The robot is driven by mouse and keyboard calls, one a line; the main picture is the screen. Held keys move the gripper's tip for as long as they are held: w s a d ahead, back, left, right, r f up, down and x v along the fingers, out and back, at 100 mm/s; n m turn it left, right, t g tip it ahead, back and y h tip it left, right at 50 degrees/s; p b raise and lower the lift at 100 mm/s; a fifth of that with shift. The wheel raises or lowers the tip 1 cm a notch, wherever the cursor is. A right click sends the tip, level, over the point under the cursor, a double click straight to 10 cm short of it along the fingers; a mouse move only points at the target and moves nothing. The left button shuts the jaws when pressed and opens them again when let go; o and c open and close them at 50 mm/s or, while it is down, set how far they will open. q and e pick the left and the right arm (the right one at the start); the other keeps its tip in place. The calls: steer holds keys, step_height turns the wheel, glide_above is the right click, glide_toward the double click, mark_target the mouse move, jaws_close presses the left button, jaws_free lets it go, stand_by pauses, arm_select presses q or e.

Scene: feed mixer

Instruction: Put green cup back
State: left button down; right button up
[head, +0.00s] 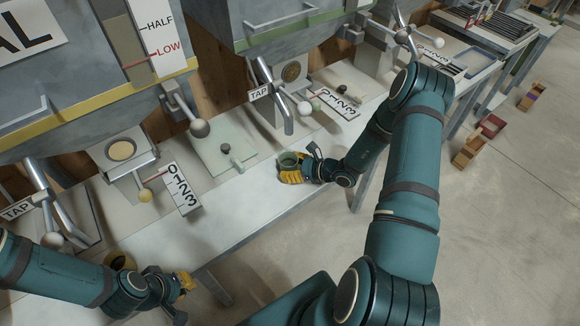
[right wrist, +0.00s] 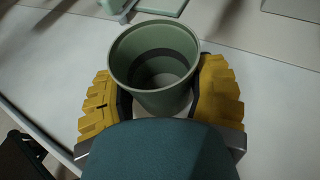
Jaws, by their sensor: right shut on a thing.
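The green cup (head: 289,160) is upright at the front of the counter, between the yellow fingers of my right gripper (head: 293,173). In the right wrist view the cup (right wrist: 153,60) is open at the top, with a dark band inside and no contents visible. The yellow pads of my right gripper (right wrist: 158,98) press on it from both sides. I cannot tell whether its base touches the counter. My left gripper (head: 184,284) is low at the left by the counter's front edge, seen small and partly hidden by its own wrist; its opening is unclear.
Hoppers with taps and 0-1-2-3 scales (head: 181,188) line the back. A yellow round container (head: 122,260) is partly behind my left wrist. Bare counter lies left of the cup.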

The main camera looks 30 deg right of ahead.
steer(key=shift+f, duration=0.25)
steer(key=o, duration=1.2)
steer(key=shift+r, duration=0.1)
